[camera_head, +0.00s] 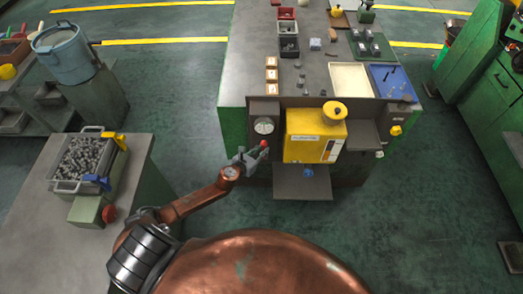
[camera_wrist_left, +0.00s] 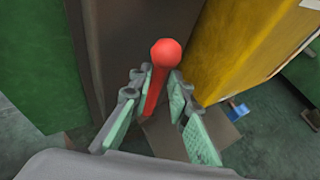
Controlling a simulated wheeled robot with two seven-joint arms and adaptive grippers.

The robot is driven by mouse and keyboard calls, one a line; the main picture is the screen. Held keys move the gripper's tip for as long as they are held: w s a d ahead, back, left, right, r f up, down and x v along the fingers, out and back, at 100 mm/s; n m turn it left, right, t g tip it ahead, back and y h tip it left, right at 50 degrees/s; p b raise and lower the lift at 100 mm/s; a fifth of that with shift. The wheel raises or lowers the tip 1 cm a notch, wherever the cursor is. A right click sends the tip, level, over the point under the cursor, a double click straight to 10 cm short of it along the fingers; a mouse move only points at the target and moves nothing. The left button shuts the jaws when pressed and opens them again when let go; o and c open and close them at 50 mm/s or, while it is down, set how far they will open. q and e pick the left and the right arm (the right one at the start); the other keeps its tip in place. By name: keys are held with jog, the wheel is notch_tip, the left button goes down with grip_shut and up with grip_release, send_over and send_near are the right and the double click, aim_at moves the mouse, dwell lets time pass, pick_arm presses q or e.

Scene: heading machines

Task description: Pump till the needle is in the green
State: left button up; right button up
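The red pump handle (camera_head: 263,144) with a round knob sticks out at the left of the yellow pump unit (camera_head: 312,135). In the left wrist view the red handle (camera_wrist_left: 155,85) stands between the two fingers of my left gripper (camera_wrist_left: 155,92). The fingers are apart, with a narrow gap beside the handle. My left gripper (camera_head: 250,157) also shows at the handle in the head view. The round white gauge (camera_head: 264,126) sits on the dark panel above the handle. Its needle and green zone are too small to read. My right gripper is out of view.
A grey shelf (camera_head: 302,182) juts out below the yellow unit. The bench (camera_head: 245,60) behind holds trays and small parts. A side table (camera_head: 40,180) with a bin of metal parts (camera_head: 90,158) stands left.

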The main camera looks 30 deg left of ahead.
pick_arm(q)
jog(key=shift+o, duration=1.3)
jog(key=v, duration=1.2)
